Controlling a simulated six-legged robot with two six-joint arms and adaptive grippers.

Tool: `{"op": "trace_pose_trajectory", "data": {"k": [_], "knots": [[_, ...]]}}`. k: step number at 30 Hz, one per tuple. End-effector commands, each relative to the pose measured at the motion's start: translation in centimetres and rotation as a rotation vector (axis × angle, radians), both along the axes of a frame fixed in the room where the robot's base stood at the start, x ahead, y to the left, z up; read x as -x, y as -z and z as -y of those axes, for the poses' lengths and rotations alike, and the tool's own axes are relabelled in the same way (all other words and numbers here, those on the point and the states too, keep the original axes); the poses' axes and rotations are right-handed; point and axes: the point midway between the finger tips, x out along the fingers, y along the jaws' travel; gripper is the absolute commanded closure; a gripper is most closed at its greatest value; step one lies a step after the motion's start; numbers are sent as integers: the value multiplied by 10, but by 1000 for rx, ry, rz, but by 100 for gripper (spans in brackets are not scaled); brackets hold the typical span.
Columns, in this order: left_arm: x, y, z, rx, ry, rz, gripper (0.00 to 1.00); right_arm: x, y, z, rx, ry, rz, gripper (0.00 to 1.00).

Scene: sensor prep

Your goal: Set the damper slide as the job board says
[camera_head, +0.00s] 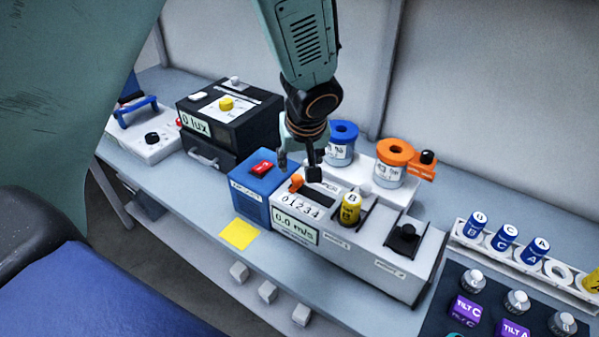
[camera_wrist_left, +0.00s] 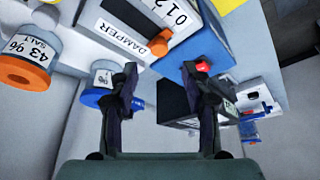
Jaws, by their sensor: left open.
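The damper slide's orange knob (camera_head: 297,182) sits at the 0 end of its dark slot, beside the scale 0 1 2 3 4. In the left wrist view the knob (camera_wrist_left: 158,44) shows next to the word DAMPER, ahead of the fingertips. The white-grey housing's display (camera_head: 296,226) reads 0.0 m/s. My left gripper (camera_head: 299,165) is open and empty, just above the knob and apart from it. Its two fingers show spread in the left wrist view (camera_wrist_left: 164,80). I see no readable job board. My right gripper is not in view.
A blue box (camera_head: 250,187) with a red switch adjoins the housing. A yellow bottle B (camera_head: 350,208) stands in the housing. Blue-lidded (camera_head: 342,146) and orange-lidded (camera_head: 390,165) jars stand behind. A black lux box (camera_head: 222,115) is left; a rack (camera_head: 515,262) holds several bottles.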

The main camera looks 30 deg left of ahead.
Motion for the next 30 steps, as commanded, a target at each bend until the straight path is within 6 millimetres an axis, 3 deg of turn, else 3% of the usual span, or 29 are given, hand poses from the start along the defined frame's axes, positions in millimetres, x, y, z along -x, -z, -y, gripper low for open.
{"op": "trace_pose_trajectory", "data": {"k": [6, 12, 25, 30], "knots": [[-10, 36, -7, 3, 1, -3, 52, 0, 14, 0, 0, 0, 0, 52], [-21, 59, -14, 3, 3, -2, 52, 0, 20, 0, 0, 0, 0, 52], [-27, 66, -17, 2, 4, 0, 52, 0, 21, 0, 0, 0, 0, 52], [-27, 66, -17, 2, 4, 0, 66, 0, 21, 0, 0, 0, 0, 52]]}}
